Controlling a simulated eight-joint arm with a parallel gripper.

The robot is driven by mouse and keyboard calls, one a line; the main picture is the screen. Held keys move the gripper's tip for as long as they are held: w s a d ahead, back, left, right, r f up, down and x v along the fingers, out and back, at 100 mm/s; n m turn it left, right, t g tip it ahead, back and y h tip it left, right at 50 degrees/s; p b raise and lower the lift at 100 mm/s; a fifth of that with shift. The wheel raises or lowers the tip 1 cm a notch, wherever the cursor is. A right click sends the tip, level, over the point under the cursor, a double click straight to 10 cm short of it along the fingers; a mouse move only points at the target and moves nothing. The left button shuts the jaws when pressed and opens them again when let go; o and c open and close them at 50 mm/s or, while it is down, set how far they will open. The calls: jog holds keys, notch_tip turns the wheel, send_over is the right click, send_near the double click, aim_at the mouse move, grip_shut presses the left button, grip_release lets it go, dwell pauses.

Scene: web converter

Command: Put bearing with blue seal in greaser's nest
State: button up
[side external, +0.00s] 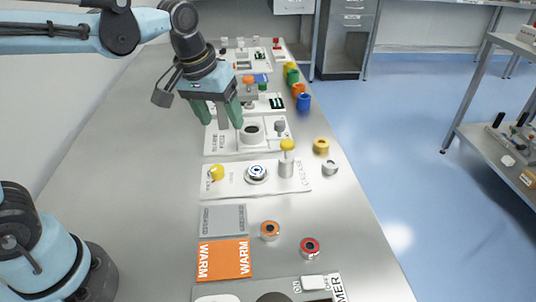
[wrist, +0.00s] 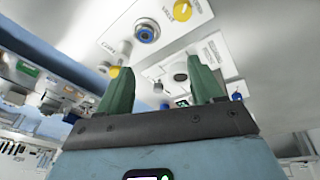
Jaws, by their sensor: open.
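The bearing with blue seal (side external: 257,172) sits in the round seat of a white panel (side external: 228,190), between a yellow knob and a grey post with a yellow top. It also shows in the wrist view (wrist: 147,32), apart from my fingers. I cannot read the panel's label well enough to tell whether this is the greaser's nest. My gripper (side external: 220,122) is open with nothing between its green fingers. It hangs behind and left of the bearing, over the neighbouring white panel with a dark-holed round cup (side external: 251,132). Both fingers show in the wrist view (wrist: 158,63).
A bearing with orange seal (side external: 270,230) and one with red seal (side external: 310,247) lie in front, near an orange WARM pad (side external: 225,259) and a grey pad (side external: 223,220). Several coloured cylinders line the right edge. The table's left side is clear.

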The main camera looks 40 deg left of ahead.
jog(key=s+a+f+m+t, duration=0.3)
jog(key=s+t, duration=0.1)
jog(key=s, duration=0.3)
jog(key=shift+s+a+m, duration=0.15)
jog(key=shift+s+m, duration=0.15)
dwell(1.0)
